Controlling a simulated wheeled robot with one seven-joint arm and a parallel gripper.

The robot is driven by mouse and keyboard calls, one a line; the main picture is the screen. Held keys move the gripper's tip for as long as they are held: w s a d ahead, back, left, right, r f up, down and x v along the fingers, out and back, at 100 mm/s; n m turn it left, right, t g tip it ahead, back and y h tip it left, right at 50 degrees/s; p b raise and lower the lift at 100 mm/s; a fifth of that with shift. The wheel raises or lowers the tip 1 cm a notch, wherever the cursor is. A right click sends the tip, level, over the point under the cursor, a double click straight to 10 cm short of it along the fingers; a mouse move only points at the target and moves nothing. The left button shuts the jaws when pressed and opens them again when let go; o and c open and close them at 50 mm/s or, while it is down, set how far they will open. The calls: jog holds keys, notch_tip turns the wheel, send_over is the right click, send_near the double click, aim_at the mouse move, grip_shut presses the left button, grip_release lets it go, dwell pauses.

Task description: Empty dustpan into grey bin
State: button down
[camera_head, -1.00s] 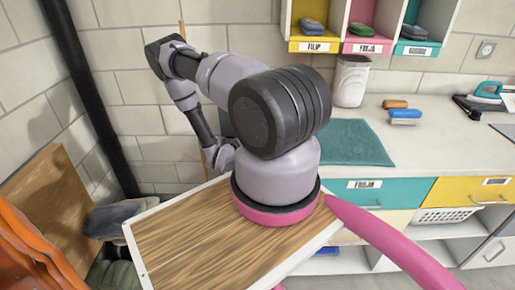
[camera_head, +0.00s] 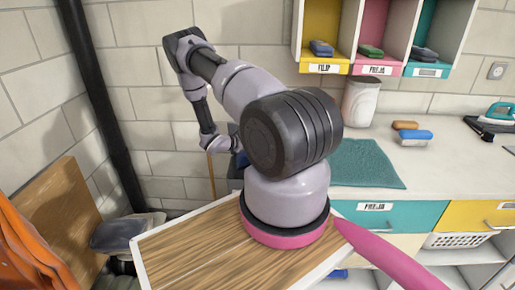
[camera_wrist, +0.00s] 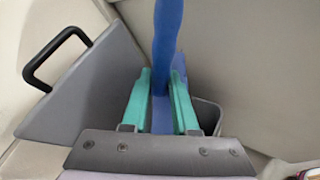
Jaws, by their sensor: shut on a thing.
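In the wrist view, my gripper (camera_wrist: 161,98) has teal fingers closed on a blue handle-like piece (camera_wrist: 168,35), which I take to be the dustpan. It runs upward past the fingers and also down between them. A grey bin (camera_wrist: 208,115) shows behind the right finger, its rim partly hidden by the gripper. A grey panel with a black handle (camera_wrist: 52,55), perhaps the bin's lid, stands at left. In the head view my gripper is hidden behind my arm. Any contents of the dustpan are hidden.
A counter (camera_head: 455,150) at right holds a teal cloth (camera_head: 365,163), a white container (camera_head: 361,101), sponges (camera_head: 412,134) and an iron (camera_head: 500,112). Cubbies (camera_head: 375,30) hang above. A black pipe (camera_head: 95,100) and brown board (camera_head: 55,215) stand at left.

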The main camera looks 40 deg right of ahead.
jog(key=shift+w+d+r+n+g, duration=0.1)
jog(key=shift+w+r+n+g, duration=0.15)
jog(key=shift+w, duration=0.25)
jog(key=shift+w+d+r+n+g, duration=0.15)
jog(key=shift+w+n, duration=0.1)
jog(key=shift+w, duration=0.25)
notch_tip(320, 180, up, 3)
jog(key=shift+a+f, duration=0.15)
jog(key=shift+f, duration=0.05)
jog(key=shift+w+f, duration=0.1)
jog(key=shift+f, duration=1.2)
notch_tip(320, 180, up, 3)
jog(key=shift+f, duration=0.15)
notch_tip(320, 180, down, 3)
jog(key=shift+r, duration=0.1)
